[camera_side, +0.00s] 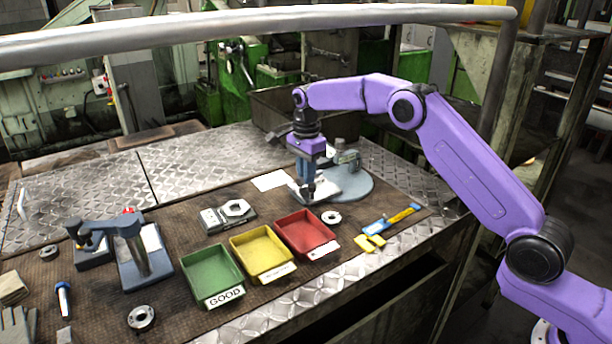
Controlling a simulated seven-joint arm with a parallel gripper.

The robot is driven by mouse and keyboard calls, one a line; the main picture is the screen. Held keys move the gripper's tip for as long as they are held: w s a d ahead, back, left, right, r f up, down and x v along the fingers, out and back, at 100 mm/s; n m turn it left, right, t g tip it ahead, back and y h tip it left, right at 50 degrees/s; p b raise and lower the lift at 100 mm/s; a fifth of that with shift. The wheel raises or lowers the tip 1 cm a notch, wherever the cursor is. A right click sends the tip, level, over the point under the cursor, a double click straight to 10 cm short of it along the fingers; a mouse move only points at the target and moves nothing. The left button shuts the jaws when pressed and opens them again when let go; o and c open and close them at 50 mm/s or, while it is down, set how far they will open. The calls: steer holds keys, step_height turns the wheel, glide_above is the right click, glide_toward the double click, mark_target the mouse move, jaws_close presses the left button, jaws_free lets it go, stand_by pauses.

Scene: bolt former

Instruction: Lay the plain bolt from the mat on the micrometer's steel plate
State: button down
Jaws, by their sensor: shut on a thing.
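My gripper (308,192) points straight down and is shut on a small dark piece, which appears to be the plain bolt (309,198). Its fingers hide most of the piece. The gripper is over the left part of a round grey-blue base (355,190), which carries a pale plate (328,184) and a gauge-like head (347,158). This looks like the micrometer. I cannot tell whether the held piece touches the plate. The brown mat (190,235) covers the bench under these things.
Green (211,277), yellow (262,253) and red (305,233) trays stand in front of the gripper. A blue-grey stand (135,250), a grey fixture (228,215), rings, a blue-and-yellow tool (391,222) and gloves (18,328) lie around. A rail (250,28) crosses above.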

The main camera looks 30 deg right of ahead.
steer(key=shift+r, duration=1.25)
steer(key=shift+w+f+m, duration=0.3)
steer(key=shift+f+m, duration=0.4)
steer(key=shift+f, duration=0.2)
steer(key=shift+f, duration=0.85)
steer(key=c, duration=1)
jaws_free()
steer(key=shift+c, duration=0.2)
